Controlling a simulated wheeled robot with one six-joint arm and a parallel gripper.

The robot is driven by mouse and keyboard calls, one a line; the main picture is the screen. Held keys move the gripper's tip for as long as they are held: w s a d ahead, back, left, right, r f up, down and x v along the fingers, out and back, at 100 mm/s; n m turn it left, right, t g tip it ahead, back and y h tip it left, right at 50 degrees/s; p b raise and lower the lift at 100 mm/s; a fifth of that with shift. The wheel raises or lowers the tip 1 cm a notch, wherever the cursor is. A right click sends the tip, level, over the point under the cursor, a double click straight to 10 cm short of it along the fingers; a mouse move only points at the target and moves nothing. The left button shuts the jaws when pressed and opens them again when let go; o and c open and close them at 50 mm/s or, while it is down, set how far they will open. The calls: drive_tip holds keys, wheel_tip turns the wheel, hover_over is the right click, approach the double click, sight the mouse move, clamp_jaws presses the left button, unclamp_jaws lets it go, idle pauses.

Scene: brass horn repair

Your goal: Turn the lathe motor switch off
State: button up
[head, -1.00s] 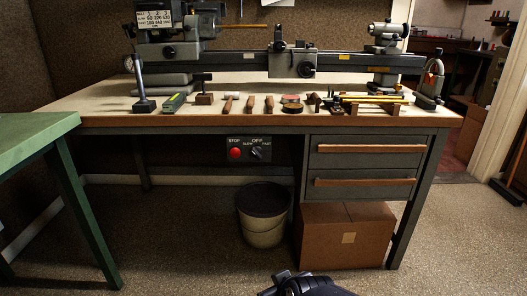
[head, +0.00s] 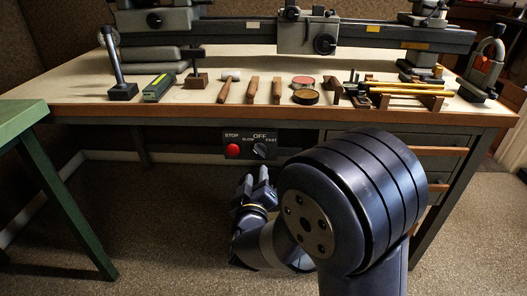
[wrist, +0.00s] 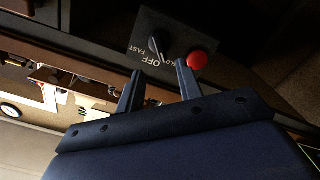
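The switch box (head: 250,145) hangs under the bench's front edge. It carries a red STOP button (head: 233,150) on its left and a dark rotary knob (head: 262,151) on its right, below the labels SLOW, OFF and FAST. Which label the knob points at is too small to tell. My gripper (head: 255,178) is below and in front of the box, fingers upward, apart from it. In the wrist view, my gripper (wrist: 159,70) is open and empty. The knob (wrist: 157,43) lies just beyond the fingertips, and the red button (wrist: 197,60) is near the right finger.
The lathe (head: 310,32) stands on the bench (head: 190,105), with hammers, tins and brass rods along its front. Drawers (head: 436,155) are right of the box, partly behind my arm. A green table (head: 30,118) is at the left. The floor beneath the box shows free room.

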sight(259, 156)
drive_tip(key=w+b, duration=0.2)
drive_tip(key=w, duration=0.7)
drive_tip(key=shift+w+d, duration=0.15)
drive_tip(key=shift+w, duration=0.25)
drive_tip(key=shift+c, duration=0.5)
clamp_jaws()
